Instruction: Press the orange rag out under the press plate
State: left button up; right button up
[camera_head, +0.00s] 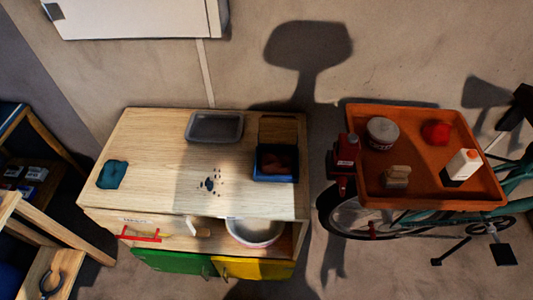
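No rag is plainly orange in the head view. A crumpled red-orange lump (436,132) lies in the orange tray (480,190) at the right; I cannot tell whether it is cloth. A dark blue bin (276,177) on the wooden cabinet holds something reddish brown in shadow, which could also be a rag. I cannot clearly identify a press plate. A small tan piece with a raised top (397,176) stands in the orange tray. Neither of my grippers is in view.
The wooden cabinet (150,150) carries a teal cloth (112,174), a grey tray (215,127) and dark spots (210,183).

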aim_at(281, 129)
jog(key=k+l+z, duration=0.2)
jog(key=l, duration=0.25)
jog(key=k+l+z, duration=0.2)
jog(key=l, duration=0.3)
jog(key=k+l+z, duration=0.1)
jog(key=l+z, duration=0.15)
jog(key=l, duration=0.25)
jog(key=k+l+z, duration=0.2)
jog(key=l, duration=0.3)
jog(key=l+z, duration=0.2)
jog(key=l, duration=0.35)
